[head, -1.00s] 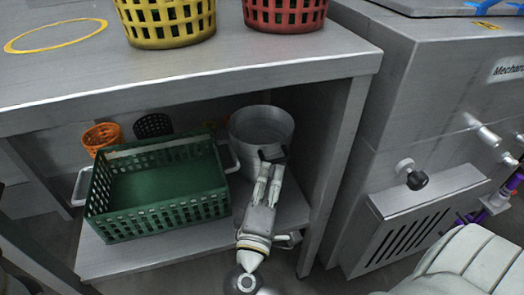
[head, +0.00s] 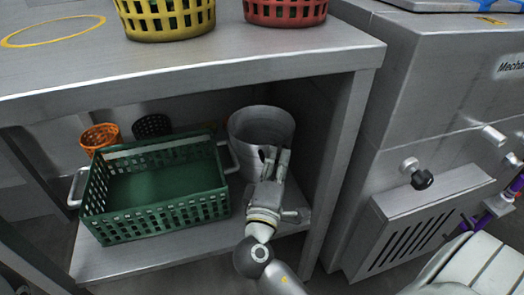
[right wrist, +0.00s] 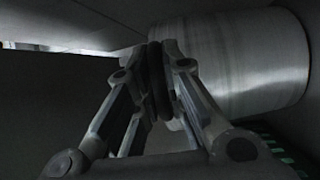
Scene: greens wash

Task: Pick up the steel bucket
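The steel bucket (head: 250,133) stands on the lower shelf under the steel table, right of the green basket. My right gripper (head: 275,152) is at its near side, close below the rim. In the right wrist view, the fingertips (right wrist: 158,75) are close together beside the bucket wall (right wrist: 245,65). They look shut on a thin part of the bucket near its rim; the exact contact is hidden by the dark pads. The bucket's base is hidden behind my gripper. My left gripper is not in view.
The green basket (head: 150,210) with side handles is close on the left. Orange (head: 98,136) and black (head: 152,125) baskets stand behind. The tabletop (head: 200,66) overhangs the shelf, and a table leg (head: 338,170) and grey machine (head: 420,130) bound the right.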

